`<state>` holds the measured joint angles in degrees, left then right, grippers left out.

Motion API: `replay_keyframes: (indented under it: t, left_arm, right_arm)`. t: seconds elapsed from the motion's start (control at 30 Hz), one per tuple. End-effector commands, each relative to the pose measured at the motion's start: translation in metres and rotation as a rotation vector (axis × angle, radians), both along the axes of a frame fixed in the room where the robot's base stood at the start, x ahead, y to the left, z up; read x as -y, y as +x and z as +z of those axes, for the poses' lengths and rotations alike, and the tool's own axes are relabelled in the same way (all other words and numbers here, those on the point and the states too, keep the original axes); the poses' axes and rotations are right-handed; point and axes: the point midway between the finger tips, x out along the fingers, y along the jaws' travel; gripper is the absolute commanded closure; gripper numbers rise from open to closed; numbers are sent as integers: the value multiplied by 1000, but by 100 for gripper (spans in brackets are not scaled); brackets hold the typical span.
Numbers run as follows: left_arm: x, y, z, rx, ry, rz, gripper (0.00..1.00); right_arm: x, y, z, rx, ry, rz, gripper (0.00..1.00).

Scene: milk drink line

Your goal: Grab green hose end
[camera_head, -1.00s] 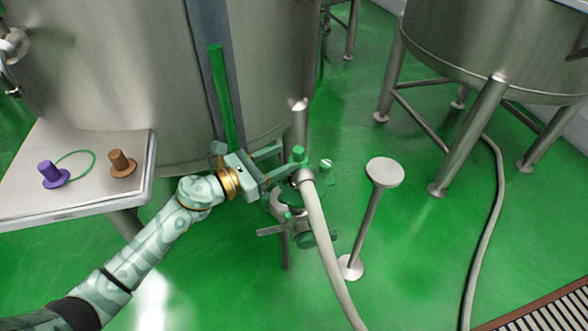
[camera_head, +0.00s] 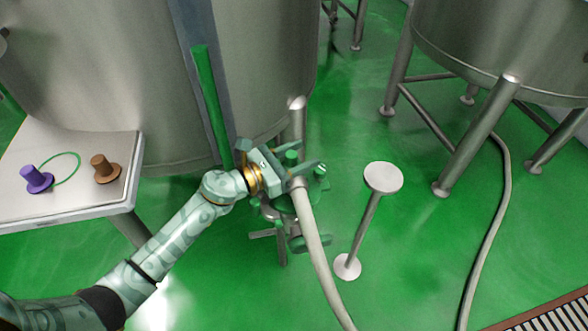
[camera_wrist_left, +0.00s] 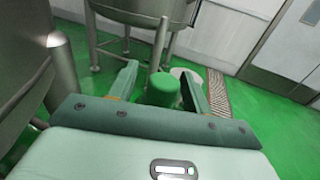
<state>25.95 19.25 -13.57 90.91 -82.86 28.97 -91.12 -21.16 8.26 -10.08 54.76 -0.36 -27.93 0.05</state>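A pale hose (camera_head: 315,250) rises from the floor to a bracket beside the large tank. A green cylindrical piece (camera_head: 291,157), which looks like the green hose end, shows at its top; how it joins the hose is partly hidden by my gripper. My left gripper (camera_head: 303,154) is open around this piece, with a finger on either side. The left wrist view shows the green cylinder (camera_wrist_left: 163,90) between the two spread fingers, nearer the right finger. Whether either finger touches it cannot be told. My right gripper is not in view.
A steel table (camera_head: 75,208) at left holds a purple fitting (camera_head: 37,180), a brown fitting (camera_head: 105,169) and a green ring (camera_head: 66,170). A round-topped stand (camera_head: 383,178) is right of the hose. A second tank (camera_head: 510,45) stands at upper right.

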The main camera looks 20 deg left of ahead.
Motion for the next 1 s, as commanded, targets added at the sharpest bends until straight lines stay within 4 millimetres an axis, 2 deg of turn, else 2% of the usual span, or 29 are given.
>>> replay_keyframes:
  t: [0.03,0.17,0.57,0.67,0.77,1.0]
  left_arm:
    - [0,0,0,0,0,0,64]
    - [0,0,0,0,0,0,100]
    - [-1,0,8,4,1,0,100]
    - [-1,1,19,8,2,1,100]
    - [-1,0,43,13,2,-1,100]
    - [0,-50,106,15,3,-3,100]
  right_arm:
    - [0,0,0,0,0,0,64]
    - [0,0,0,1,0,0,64]
    - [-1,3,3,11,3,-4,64]
    - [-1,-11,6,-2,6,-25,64]
    - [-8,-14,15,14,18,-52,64]
    - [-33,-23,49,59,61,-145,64]
